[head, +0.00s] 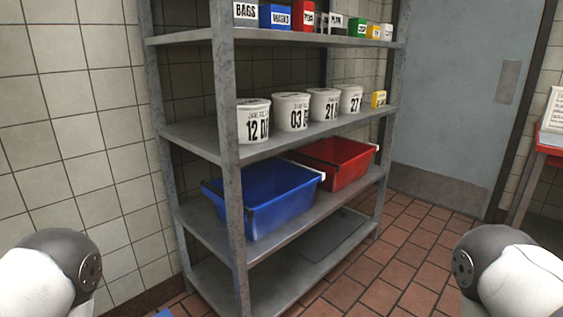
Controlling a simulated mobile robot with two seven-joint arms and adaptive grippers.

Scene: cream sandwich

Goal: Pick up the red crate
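The red crate (351,172) sits on the shelf below the tubs, on the right part of that shelf. It looks empty, and a white tag shows at its right end. A blue crate (283,207) stands just left of it and covers part of its lower left side. Parts of my two arms show at the lower left and lower right corners, well apart from the shelf. Neither gripper is in the picture.
A grey metal shelf unit (231,180) has an upright post in front of the blue crate. White numbered tubs (291,111) stand above the crates. Small labelled boxes (275,17) fill the top shelf. Tiled floor (407,258) lies free at right, before a grey door (444,100).

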